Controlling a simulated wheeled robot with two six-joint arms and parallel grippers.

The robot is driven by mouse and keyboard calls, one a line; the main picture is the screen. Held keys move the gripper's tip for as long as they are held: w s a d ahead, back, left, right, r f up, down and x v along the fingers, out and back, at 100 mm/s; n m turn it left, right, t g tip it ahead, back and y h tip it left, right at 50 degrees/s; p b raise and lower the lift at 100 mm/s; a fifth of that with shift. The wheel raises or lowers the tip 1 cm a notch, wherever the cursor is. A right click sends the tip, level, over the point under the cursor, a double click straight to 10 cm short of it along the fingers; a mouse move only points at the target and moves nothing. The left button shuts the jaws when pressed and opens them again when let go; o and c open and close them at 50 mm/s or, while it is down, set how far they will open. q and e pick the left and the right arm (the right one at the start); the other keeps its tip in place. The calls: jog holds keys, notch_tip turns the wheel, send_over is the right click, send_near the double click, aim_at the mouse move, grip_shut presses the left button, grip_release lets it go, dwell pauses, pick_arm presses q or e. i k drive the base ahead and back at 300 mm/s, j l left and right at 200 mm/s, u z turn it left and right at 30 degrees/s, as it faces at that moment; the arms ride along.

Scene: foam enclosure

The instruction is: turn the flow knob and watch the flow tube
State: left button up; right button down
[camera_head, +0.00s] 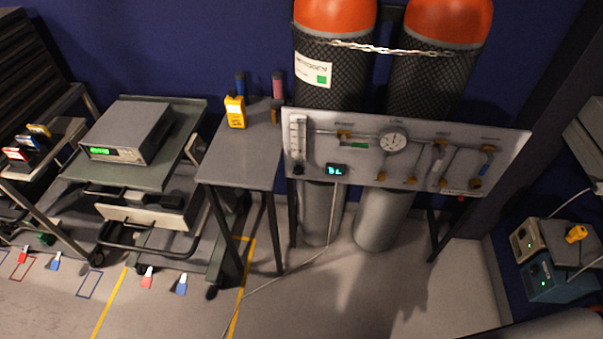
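The flow tube (298,136) is a clear upright tube with scale marks at the left end of a pale gas panel (505,143). Its float level is too small to read. The flow knob (298,169) looks like a small dark knob at the tube's foot; its turn position cannot be read. A round white dial gauge (393,141) is in the panel's middle, its needle too small to read. A small display (336,170) with lit blue characters sits at the panel's lower left. Neither of my grippers shows in the head view.
Two orange-topped cylinders (335,15) stand chained behind the panel. A grey side table (240,165) with a yellow handheld device (236,111) is left of it. A cart (150,178) stands further left. A cable runs along the floor before the panel; the floor there is otherwise clear.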

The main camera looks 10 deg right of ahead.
aim_at(299, 170)
jog(key=i+j, duration=0.15)
jog(key=i+j+z, duration=0.15)
jog(key=z, duration=0.35)
jog(key=i+j+z, duration=0.2)
jog(key=z, duration=0.3)
